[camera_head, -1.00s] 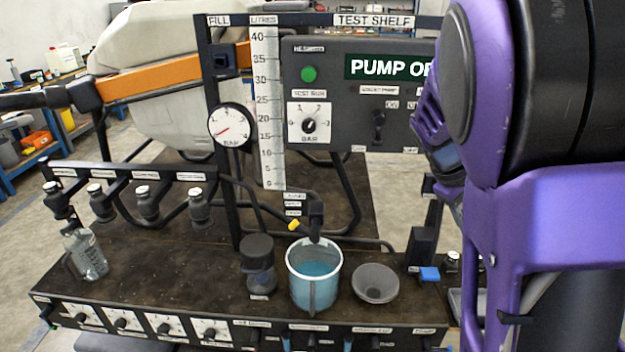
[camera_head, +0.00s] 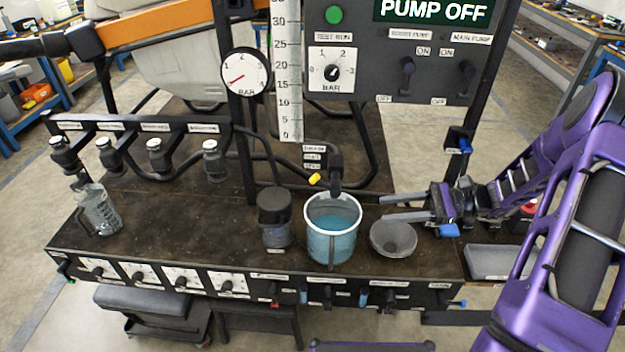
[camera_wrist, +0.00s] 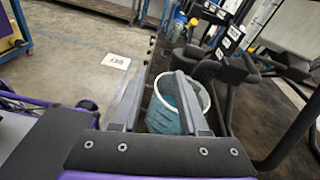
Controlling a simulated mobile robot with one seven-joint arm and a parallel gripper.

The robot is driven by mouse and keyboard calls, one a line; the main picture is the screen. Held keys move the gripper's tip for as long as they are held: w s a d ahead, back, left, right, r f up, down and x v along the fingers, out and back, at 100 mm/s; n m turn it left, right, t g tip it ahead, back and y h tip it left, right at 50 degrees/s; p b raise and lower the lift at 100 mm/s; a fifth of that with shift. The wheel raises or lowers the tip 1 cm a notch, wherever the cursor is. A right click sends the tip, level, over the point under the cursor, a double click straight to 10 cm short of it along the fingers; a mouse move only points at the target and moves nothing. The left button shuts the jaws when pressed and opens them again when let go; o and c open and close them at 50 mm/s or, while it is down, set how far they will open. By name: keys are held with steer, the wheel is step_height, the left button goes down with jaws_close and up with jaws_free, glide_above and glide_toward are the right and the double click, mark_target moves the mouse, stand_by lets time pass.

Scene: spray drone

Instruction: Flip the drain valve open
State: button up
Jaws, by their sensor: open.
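The drain valve (camera_head: 335,175) is a small black fitting on the shelf's pipework with a yellow-tipped lever (camera_head: 315,179) pointing left. It sits just above a white-rimmed jug (camera_head: 333,245) holding blue liquid. Small labels (camera_head: 314,157) stand beside the valve; their text is too small to read surely. My gripper (camera_head: 382,209) is open and empty, to the right of the valve and a little lower, fingers pointing left above a grey funnel (camera_head: 393,243). In the wrist view, the jug (camera_wrist: 165,122) shows beyond and between the open fingers (camera_wrist: 158,80).
A dark-lidded container (camera_head: 276,220) stands left of the jug. A clear bottle (camera_head: 98,210) is at the far left. The pump panel (camera_head: 400,60) reads PUMP OFF above the valve. Black uprights and pipes run behind. A grey tray (camera_head: 500,262) lies at the right.

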mark_target(321, 182)
steer(key=w+a+t, duration=0.1)
steer(key=a, duration=0.4)
steer(key=w+a+r+m+t+y, duration=0.1)
steer(key=w+a, duration=0.1)
steer(key=a, duration=0.3)
steer(key=w+a+r+m, duration=0.1)
steer(key=w+a, duration=0.1)
steer(key=a, duration=0.4)
steer(key=shift+r+t+y+b, duration=0.1)
steer(key=shift+t+y+b, duration=0.25)
steer(key=shift+t+y, duration=0.05)
jaws_close()
